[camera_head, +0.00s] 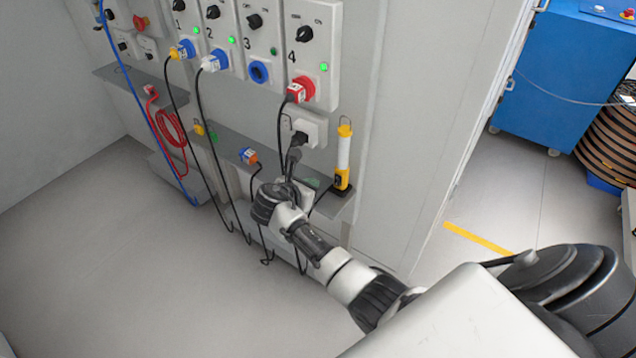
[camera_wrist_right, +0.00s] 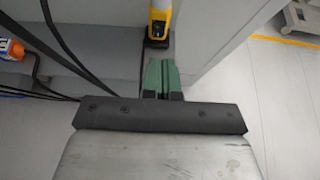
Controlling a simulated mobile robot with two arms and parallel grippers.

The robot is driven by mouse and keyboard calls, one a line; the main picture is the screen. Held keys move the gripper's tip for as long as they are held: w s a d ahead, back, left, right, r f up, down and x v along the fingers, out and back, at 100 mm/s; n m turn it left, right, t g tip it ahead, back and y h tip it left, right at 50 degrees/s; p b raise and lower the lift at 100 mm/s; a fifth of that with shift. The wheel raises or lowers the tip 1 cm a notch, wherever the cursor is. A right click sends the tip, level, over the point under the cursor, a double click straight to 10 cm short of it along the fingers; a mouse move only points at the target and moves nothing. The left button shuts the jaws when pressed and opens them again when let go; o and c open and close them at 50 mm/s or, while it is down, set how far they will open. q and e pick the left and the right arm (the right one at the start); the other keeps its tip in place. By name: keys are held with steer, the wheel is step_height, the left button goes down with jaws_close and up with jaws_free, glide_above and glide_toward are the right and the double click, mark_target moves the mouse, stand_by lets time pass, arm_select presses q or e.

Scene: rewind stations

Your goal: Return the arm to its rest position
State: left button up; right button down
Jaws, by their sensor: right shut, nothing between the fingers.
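My right arm reaches in from the lower right in the head view. Its gripper (camera_head: 312,183) is mostly hidden behind the wrist, at the small shelf below station 4. In the right wrist view the green fingers (camera_wrist_right: 161,75) are together with nothing between them. They point toward the yellow work lamp (camera_wrist_right: 159,22), which stands on the shelf (camera_wrist_right: 115,67), with a gap between. The lamp also shows upright in the head view (camera_head: 343,160), just right of the gripper. My left gripper is not in view.
Black cables hang beside my wrist from the blue-and-yellow plug (camera_head: 182,50), the white-and-blue plug (camera_head: 213,63) and the red plug (camera_head: 301,90). Left floor is clear.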

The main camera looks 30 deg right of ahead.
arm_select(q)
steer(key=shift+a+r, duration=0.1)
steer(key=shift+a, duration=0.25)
arm_select(e)
steer(key=shift+s+a+r, duration=0.2)
steer(key=shift+a+r, duration=0.1)
steer(key=shift+a, duration=0.05)
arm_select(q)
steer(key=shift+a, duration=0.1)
